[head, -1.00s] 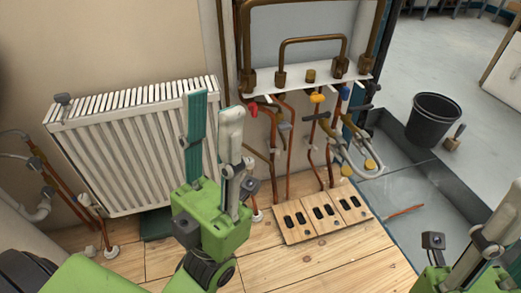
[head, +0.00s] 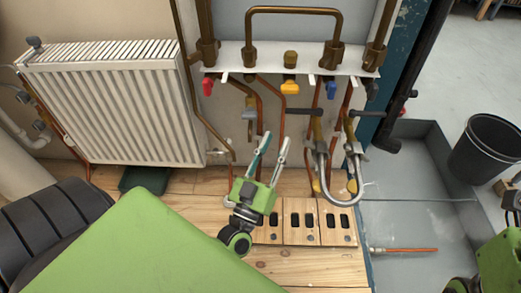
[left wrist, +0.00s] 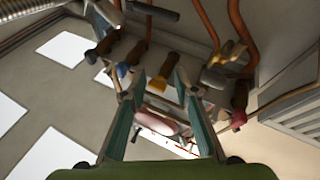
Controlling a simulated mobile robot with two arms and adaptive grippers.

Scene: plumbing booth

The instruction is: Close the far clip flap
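My left gripper (head: 275,139) is raised in front of the pipes, above the wooden board with slots. Its two fingers are spread with nothing between them, and they also show apart in the left wrist view (left wrist: 160,92). My right gripper's fingers are out of view.
A white bracket (head: 265,60) carries copper pipes. Red (head: 207,87) and blue (head: 331,90) handles hang below it. A curved metal pipe (head: 354,194) stands right of my left gripper. A radiator (head: 120,108) is at left, a black bucket (head: 485,150) at right.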

